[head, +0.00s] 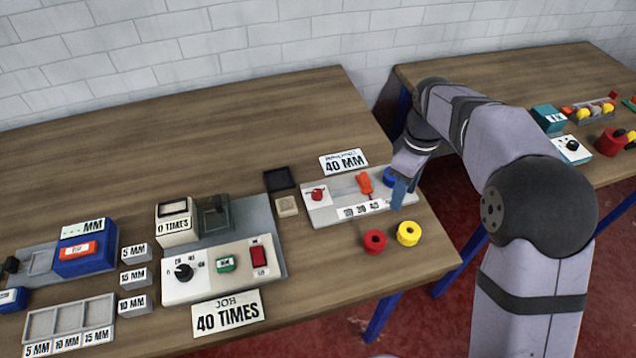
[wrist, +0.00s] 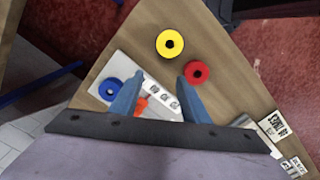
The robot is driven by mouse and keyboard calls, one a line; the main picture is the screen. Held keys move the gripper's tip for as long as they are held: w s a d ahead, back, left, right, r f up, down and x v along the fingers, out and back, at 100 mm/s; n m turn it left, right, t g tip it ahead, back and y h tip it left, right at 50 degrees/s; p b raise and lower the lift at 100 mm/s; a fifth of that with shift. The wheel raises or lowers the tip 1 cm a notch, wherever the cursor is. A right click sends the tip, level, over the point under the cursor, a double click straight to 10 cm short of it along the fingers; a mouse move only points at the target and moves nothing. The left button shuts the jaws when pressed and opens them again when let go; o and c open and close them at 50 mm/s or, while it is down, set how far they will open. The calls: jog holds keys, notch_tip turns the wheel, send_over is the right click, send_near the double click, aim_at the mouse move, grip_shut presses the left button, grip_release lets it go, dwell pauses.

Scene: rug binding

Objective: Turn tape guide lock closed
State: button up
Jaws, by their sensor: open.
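The white tape guide plate (head: 338,209) lies near the right end of the table. It carries a small red knob (head: 317,194) at its left and an orange pointer-like piece (head: 365,184) near the scale labels (head: 361,210). I cannot tell which of the two is the lock, or its setting. My gripper (head: 400,192) is open and empty above the plate's right end, right of the orange piece. In the wrist view, my blue fingers (wrist: 163,72) stand apart, with the labels and part of the orange piece (wrist: 141,105) between them. The red knob is hidden there.
A blue roll (wrist: 110,90) sits at the plate's right end, partly behind my gripper in the head view. Red (head: 374,241) and yellow (head: 409,233) rolls lie in front. A 40 MM sign (head: 344,162) stands behind. A control box (head: 207,270) is to the left.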

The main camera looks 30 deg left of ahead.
jog(key=a+n+p, duration=0.1)
jog(key=a+n, duration=0.5)
jog(key=a, duration=0.6)
jog(key=n+p, duration=0.1)
jog(key=n, duration=0.4)
send_near(317, 192)
jog(key=shift+w+d+f, duration=0.3)
jog(key=shift+d+f, duration=0.15)
jog(key=shift+d, duration=0.05)
jog(key=shift+s+a, duration=0.3)
jog(key=shift+a, duration=0.25)
jog(key=shift+f+p, duration=1.25)
jog(key=shift+f, duration=2.45)
jog(key=c, duration=1.1)
